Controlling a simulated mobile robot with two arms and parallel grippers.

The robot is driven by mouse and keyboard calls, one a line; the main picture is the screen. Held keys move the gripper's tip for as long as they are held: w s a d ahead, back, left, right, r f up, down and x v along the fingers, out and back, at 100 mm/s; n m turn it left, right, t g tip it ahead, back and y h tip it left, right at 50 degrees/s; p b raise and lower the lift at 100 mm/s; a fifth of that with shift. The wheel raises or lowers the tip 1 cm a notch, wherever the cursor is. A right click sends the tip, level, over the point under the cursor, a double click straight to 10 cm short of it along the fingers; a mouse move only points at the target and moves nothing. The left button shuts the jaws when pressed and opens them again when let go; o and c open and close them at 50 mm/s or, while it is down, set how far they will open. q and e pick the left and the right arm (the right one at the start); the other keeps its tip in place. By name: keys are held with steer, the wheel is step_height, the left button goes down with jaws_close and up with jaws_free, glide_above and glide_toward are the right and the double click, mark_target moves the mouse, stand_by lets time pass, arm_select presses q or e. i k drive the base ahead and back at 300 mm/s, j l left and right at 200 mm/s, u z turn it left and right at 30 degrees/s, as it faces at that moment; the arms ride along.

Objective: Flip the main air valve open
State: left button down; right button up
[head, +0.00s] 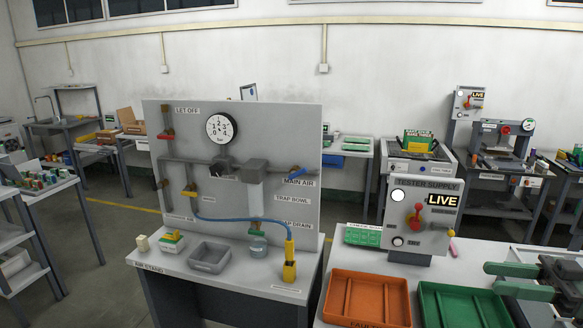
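My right gripper (500,279) is at the lower right, over the work surface by the green tray. Its two green fingers point left with a gap between them, and it is empty. It is well away from the valve, to the right and nearer to me. My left gripper is not in view.
The panel also carries a dial gauge (220,128), a red LET OFF handle (166,135) and a yellow handle (189,191). A blue hose (240,219) runs to a yellow fitting (290,270). The TESTER SUPPLY box (421,222), orange tray (368,299) and green tray (460,306) stand right.

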mark_target(293, 174)
steer(key=i+j, duration=1.55)
steer(key=i, duration=0.1)
